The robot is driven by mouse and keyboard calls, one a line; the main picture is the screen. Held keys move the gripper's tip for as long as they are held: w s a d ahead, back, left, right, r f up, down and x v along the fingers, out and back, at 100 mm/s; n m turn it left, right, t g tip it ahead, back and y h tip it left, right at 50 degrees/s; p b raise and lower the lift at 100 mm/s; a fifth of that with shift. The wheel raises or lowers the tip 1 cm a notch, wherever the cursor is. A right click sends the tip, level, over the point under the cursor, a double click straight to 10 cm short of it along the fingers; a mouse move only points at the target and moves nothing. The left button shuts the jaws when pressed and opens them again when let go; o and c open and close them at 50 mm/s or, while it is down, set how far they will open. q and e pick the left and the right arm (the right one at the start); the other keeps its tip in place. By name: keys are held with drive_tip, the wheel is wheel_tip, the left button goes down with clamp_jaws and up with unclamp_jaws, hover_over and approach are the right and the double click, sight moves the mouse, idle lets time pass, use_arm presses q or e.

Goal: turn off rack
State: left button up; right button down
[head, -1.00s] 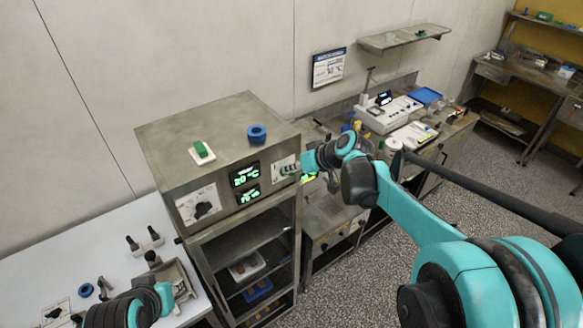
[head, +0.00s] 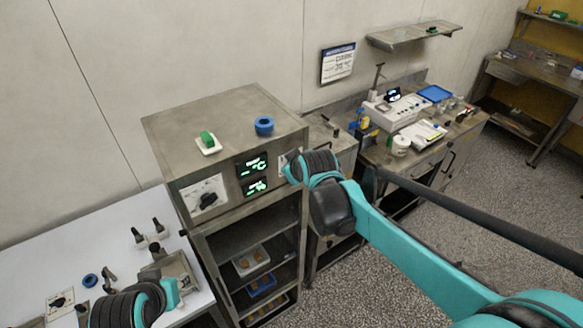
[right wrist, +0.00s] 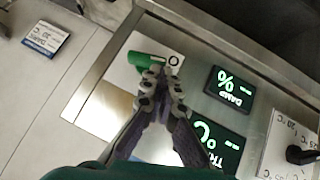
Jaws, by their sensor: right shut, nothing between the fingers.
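The rack is a steel cabinet (head: 225,125) with open shelves and a front panel. Its upper right panel corner carries a white plate with a green switch handle (right wrist: 147,60) and an "O" mark, clear in the right wrist view. My right gripper (right wrist: 158,78) is shut and empty, its fingertips at the handle's lower edge beside the "O"; I cannot tell whether they touch. In the head view my right wrist (head: 315,165) hides most of this plate. My left gripper (head: 172,292) is low over the white table; its fingers are unclear.
Two green-lit displays (head: 252,165) and a black dial (head: 208,200) share the panel. A green block on a white base (head: 208,142) and a blue ring (head: 264,125) lie on top. A white table (head: 60,245) with small fittings stands left; a cluttered bench stands right.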

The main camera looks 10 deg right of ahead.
idle(0.4)
drive_tip(key=shift+w+d+f, duration=0.1)
drive_tip(key=shift+d, duration=0.4)
